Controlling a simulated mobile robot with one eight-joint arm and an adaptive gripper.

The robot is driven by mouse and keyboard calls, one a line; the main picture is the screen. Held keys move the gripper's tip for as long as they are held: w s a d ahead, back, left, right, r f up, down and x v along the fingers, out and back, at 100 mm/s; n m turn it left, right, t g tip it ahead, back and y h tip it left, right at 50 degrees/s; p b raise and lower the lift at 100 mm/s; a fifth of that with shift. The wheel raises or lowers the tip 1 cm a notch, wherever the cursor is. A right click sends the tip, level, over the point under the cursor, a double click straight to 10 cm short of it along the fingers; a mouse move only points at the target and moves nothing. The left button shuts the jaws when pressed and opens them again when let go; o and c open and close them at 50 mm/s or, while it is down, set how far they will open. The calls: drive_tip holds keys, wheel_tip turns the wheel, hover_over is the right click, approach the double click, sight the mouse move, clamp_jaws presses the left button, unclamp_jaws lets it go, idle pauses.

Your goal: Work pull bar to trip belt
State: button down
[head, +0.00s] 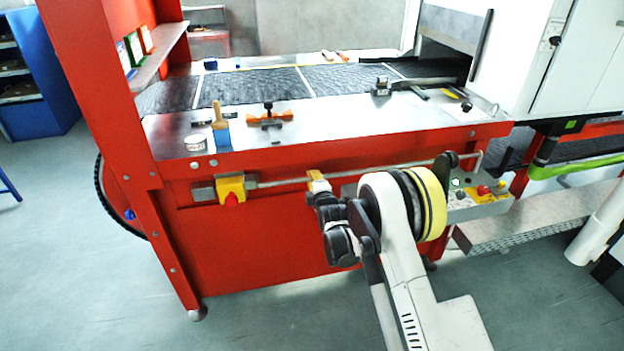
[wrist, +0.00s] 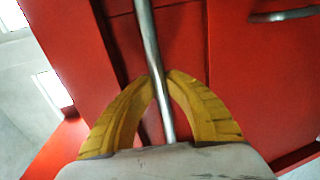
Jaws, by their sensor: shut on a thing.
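The pull bar (head: 275,183) is a thin metal rod running along the red front of the machine, below the worktop. Its left end meets a yellow switch box (head: 231,188) with a red part on it; its right end bends up near a control panel. My gripper (head: 317,178) is at the middle stretch of the rod. In the wrist view the yellow fingers of my gripper (wrist: 160,80) are closed around the pull bar (wrist: 149,38), one on each side. The dark mesh belt (head: 255,87) lies flat behind the metal worktop. My arm hides part of the rod.
A brush (head: 221,126), a white tub (head: 194,143) and an orange-handled tool (head: 270,118) lie on the worktop (head: 345,122). A control panel (head: 480,196) with a red button is right of my arm. Open floor (head: 80,260) lies left of the machine.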

drive_tip(key=v, duration=0.2)
drive_tip(key=shift+s+d+f, duration=0.1)
drive_tip(key=shift+s+f, duration=0.15)
drive_tip(key=shift+s, duration=0.05)
drive_tip(key=c, duration=1.4)
unclamp_jaws()
drive_tip(key=v, duration=0.7)
drive_tip(key=shift+s, duration=0.25)
drive_tip(key=shift+r, duration=0.1)
